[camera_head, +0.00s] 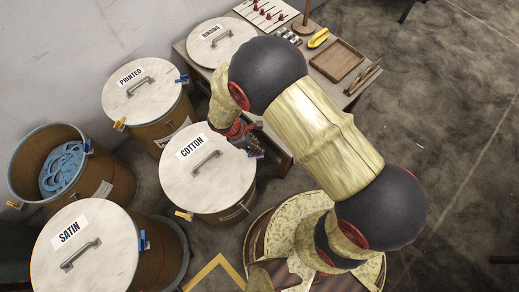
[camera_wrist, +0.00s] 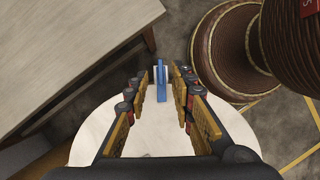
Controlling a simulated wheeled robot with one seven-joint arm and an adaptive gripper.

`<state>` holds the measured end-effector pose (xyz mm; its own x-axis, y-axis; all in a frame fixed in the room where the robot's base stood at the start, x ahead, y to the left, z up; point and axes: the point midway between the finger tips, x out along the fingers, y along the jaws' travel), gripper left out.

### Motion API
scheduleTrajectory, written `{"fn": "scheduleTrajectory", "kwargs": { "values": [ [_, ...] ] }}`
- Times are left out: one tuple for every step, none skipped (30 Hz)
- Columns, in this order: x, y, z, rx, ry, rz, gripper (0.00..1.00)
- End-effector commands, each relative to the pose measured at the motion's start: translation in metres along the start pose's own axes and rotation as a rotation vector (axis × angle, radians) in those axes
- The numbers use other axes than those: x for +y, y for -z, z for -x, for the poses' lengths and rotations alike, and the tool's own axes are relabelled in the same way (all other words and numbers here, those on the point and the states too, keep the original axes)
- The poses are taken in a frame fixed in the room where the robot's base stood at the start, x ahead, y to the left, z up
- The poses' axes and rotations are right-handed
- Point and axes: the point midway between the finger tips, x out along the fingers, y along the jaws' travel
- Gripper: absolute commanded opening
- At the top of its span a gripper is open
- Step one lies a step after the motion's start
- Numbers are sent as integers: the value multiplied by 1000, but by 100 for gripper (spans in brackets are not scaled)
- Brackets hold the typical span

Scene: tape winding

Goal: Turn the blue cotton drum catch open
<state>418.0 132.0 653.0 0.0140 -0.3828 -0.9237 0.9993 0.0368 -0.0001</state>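The cotton drum stands in the middle of the head view, its round white lid (camera_head: 207,172) closed and labelled COTTON. The lid also fills the lower middle of the wrist view (camera_wrist: 158,135). The blue catch (camera_wrist: 161,82) is at the lid's far edge in the wrist view, standing upright. My gripper (camera_wrist: 158,84) is open, with its fingers on either side of the blue catch and a gap on both sides. In the head view my gripper (camera_head: 243,135) is at the right edge of the cotton lid; the catch is hard to make out there. A yellow catch (camera_head: 184,215) is at the drum's front left.
Drums labelled PRINTED (camera_head: 141,95) and SATIN (camera_head: 85,262) and an open drum (camera_head: 110,170) with blue tape stand nearby. A table (camera_head: 282,147) is close behind my gripper; it also shows in the wrist view (camera_wrist: 70,45). A wooden tray (camera_head: 337,60) lies on it.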

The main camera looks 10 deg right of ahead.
Motion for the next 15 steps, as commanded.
{"fn": "scheduleTrajectory", "kwargs": {
  "values": [
    [-1, 1, -12, -1, 3, -1, 24],
    [-1, 1, -17, 0, 3, -1, 24],
    [-1, 1, -23, 0, 2, -1, 24],
    [-1, 1, -27, 0, 2, -1, 24],
    [-1, 1, -30, -1, 2, -1, 24],
    [-1, 0, -34, -1, 2, 0, 24],
    [-1, 0, -36, -1, 2, 0, 24],
    [-1, 0, -37, 0, 1, 0, 24],
    [0, 0, -38, 0, 1, -1, 24],
    [0, 0, -39, 0, 1, -1, 24],
    [0, 0, -39, 0, 0, -1, 24],
    [0, 0, -38, 1, 0, -1, 24],
    [0, 0, -38, 1, 0, -1, 24],
    [0, 0, -38, 1, 0, -1, 24],
    [0, 0, -38, 1, 0, -1, 24]
  ]
}}
